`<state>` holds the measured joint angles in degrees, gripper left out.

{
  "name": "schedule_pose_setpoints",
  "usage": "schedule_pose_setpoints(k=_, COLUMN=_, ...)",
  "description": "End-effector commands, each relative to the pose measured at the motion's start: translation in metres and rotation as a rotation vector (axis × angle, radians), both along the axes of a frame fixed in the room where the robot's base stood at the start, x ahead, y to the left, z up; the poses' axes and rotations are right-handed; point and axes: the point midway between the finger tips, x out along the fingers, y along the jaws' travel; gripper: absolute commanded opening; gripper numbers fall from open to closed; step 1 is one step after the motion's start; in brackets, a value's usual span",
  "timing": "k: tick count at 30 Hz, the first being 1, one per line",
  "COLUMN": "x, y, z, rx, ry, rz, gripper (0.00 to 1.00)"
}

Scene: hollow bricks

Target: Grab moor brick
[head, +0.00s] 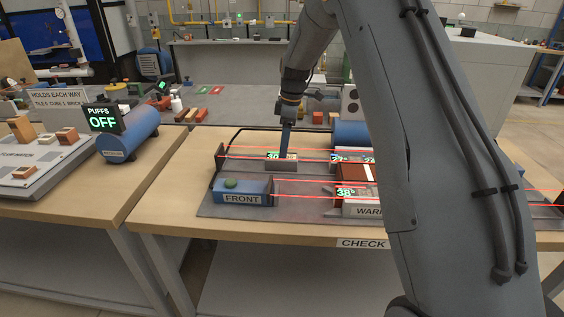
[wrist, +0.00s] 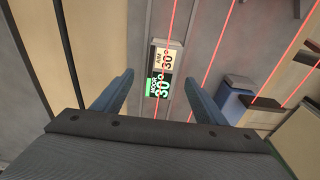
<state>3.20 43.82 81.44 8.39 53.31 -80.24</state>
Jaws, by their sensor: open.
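My gripper (head: 285,152) points down over the left part of the grey bench fixture in the head view. In the wrist view, my gripper (wrist: 158,95) is open, with blue fingers on both sides and nothing held. Between and beyond the fingers is a small block with a display (wrist: 160,72), showing green and pale panels that both read 30°. The same display block shows under my gripper in the head view (head: 281,163). No brick clearly marked moor is readable. A dark red brick (head: 355,173) with a white band lies to the right, partly hidden by my arm.
Red beams cross the grey fixture (head: 240,207). A blue FRONT box (head: 241,192) stands at its front left, and a WARM block (head: 365,210) at its front centre. Another bench at left has a blue cylinder (head: 128,135) and a PUFFS OFF sign (head: 102,119).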

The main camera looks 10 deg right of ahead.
Motion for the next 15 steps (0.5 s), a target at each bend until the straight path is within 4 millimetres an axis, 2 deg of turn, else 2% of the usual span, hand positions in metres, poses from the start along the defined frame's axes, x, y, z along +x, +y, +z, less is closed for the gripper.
schedule_pose_setpoints(k=15, x=-0.002, y=0.010, z=-0.053, rx=-0.001, ry=0.001, rz=-0.002, gripper=0.66)
